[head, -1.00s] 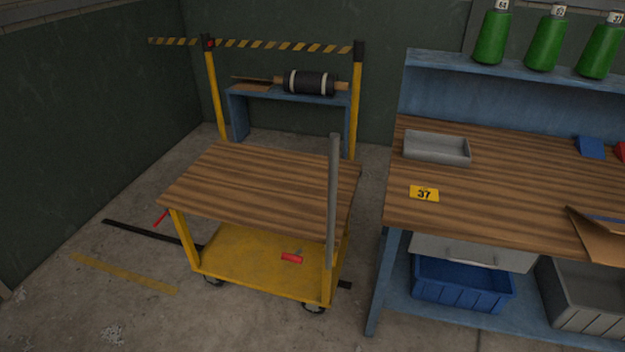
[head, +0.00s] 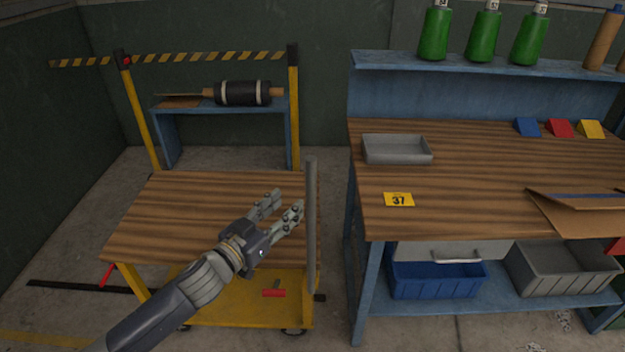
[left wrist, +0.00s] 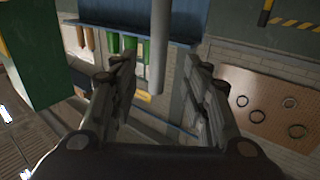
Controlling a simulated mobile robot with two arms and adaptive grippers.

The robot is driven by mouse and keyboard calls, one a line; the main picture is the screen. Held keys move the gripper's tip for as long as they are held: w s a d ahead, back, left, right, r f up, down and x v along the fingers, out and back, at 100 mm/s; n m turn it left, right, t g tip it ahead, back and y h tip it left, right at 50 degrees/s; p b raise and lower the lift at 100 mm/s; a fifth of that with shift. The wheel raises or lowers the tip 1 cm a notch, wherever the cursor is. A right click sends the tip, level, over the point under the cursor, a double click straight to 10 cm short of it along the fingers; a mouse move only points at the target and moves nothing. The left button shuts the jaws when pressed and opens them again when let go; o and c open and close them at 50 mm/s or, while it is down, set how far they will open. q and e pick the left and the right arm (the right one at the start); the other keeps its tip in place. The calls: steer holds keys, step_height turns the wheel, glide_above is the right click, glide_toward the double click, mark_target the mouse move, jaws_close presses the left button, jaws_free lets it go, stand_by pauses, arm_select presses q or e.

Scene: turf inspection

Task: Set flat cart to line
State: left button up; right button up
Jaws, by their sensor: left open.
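The flat cart (head: 160,218) has a striped wooden top and a yellow lower deck (head: 220,312). It stands left of the workbench. Its grey upright handle bar (head: 312,200) rises at the right side. My left gripper (head: 286,202) is open and empty over the cart top, just left of the bar. In the left wrist view the bar (left wrist: 160,50) shows beyond and between the open fingers (left wrist: 160,85), apart from them. A black line (head: 75,287) on the floor runs toward the cart's left side; the cart hides part of it. My right gripper is not in view.
The workbench (head: 460,190) on the right carries a grey tray (head: 397,150) and a number 37 tag (head: 399,200). A blue bin (head: 437,279) is below. A striped barrier (head: 170,59) and a roller stand (head: 222,104) are behind the cart.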

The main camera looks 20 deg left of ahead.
mark_target(307, 186)
arm_select(q)
steer(key=p+x, duration=0.1)
steer(key=x, duration=0.9)
steer(key=shift+w+d, duration=0.15)
steer(key=shift+w, duration=0.2)
steer(key=shift+p, duration=0.3)
jaws_close()
